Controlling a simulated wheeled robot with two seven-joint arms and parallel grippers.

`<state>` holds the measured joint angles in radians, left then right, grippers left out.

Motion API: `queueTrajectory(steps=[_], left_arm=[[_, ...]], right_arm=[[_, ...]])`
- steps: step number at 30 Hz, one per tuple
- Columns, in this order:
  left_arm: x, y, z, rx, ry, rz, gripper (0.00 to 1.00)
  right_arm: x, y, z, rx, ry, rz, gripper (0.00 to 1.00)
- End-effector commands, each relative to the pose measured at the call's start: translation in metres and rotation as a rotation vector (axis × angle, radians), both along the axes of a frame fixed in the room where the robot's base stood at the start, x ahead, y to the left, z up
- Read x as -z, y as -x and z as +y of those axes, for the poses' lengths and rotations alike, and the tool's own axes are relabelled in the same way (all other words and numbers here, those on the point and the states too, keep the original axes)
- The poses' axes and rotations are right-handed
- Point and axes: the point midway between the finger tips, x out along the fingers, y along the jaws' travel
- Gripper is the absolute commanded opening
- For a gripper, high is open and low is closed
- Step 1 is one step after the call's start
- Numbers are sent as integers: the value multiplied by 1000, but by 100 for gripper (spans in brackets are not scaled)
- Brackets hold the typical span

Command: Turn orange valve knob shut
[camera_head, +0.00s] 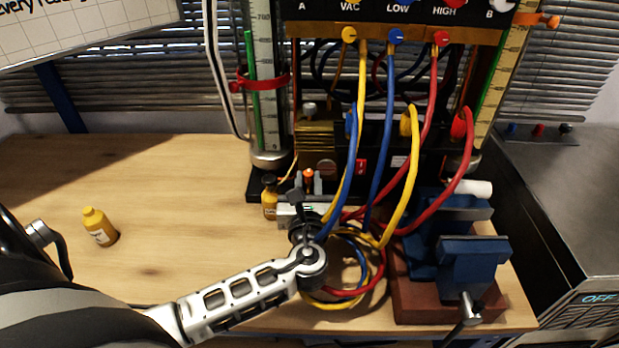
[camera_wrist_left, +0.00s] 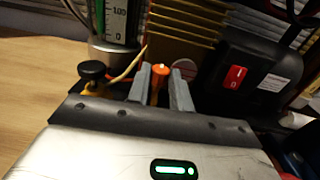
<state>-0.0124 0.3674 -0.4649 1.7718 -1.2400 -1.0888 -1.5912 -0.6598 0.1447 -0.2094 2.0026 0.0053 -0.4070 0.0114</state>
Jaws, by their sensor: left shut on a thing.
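The orange valve knob (camera_head: 308,175) is small and sits low at the front of the gauge rig. It also shows in the left wrist view (camera_wrist_left: 160,76). My left gripper (camera_head: 308,184) reaches it from the front, with one grey finger on each side. In the left wrist view my left gripper (camera_wrist_left: 161,88) is shut on the knob. The knob's lower part and the valve body are hidden behind the gripper. My right gripper is in neither view.
A yellow bottle with a dark cap (camera_head: 270,198) stands just left of my gripper. Another yellow bottle (camera_head: 100,228) stands on the open left table. Coloured hoses (camera_head: 412,165) hang and coil close on the right. A blue vise (camera_head: 470,262) stands front right.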

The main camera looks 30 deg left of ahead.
Motion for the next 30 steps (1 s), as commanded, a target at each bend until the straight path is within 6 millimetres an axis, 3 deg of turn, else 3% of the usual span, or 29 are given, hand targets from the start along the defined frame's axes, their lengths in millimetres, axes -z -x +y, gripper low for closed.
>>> queueTrajectory(steps=[3, 18, 30], left_arm=[[-2, 2, 3, 88, -6, 5, 0], [4, 4, 12, 493, -5, 3, 0], [2, 4, 15, 655, -1, 1, 0]], right_arm=[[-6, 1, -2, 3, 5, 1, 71], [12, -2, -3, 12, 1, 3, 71], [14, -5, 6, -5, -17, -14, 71]])
